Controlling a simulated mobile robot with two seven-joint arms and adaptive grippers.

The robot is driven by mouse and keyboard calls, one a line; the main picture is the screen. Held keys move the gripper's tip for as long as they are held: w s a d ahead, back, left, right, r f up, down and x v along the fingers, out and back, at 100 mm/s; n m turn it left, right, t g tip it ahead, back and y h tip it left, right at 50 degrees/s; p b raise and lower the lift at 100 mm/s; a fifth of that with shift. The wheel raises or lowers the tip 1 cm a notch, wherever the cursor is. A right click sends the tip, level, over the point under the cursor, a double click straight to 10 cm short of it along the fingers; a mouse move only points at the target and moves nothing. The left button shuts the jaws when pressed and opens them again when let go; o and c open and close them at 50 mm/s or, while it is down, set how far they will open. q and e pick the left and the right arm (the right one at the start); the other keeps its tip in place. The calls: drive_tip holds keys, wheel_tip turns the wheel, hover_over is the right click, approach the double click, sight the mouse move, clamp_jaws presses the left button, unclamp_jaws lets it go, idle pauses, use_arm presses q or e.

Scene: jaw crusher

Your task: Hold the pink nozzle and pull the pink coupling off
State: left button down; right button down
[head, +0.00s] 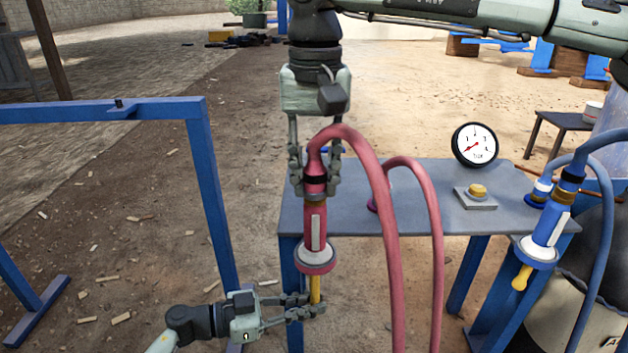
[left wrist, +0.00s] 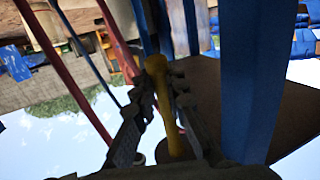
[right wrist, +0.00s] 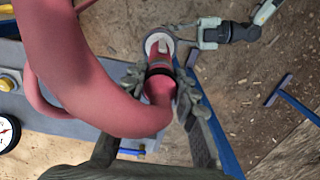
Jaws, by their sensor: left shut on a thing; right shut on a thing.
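The pink nozzle (head: 316,224) hangs upright in front of the table's left end, with a white label, a pale collar and a yellow tip below. My left gripper (head: 312,306) is shut on the yellow tip, which also shows between its fingers in the left wrist view (left wrist: 165,108). The pink coupling (head: 315,170) sits at the top of the nozzle, where the pink hose bends over. My right gripper (head: 315,178) is shut on the coupling from above. In the right wrist view the coupling (right wrist: 160,86) is between the fingers, partly hidden by the hose. I cannot see a gap between coupling and nozzle.
The pink hose (head: 378,210) loops down right of the nozzle, before a second pink hose (head: 428,200). The grey table (head: 430,205) carries a gauge (head: 474,145) and a yellow button (head: 478,190). A blue nozzle (head: 545,235) hangs at right. A blue frame (head: 205,180) stands at left.

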sight(315, 158)
drive_tip(key=shift+r, duration=3)
use_arm(q)
drive_tip(key=c, duration=1.5)
unclamp_jaws()
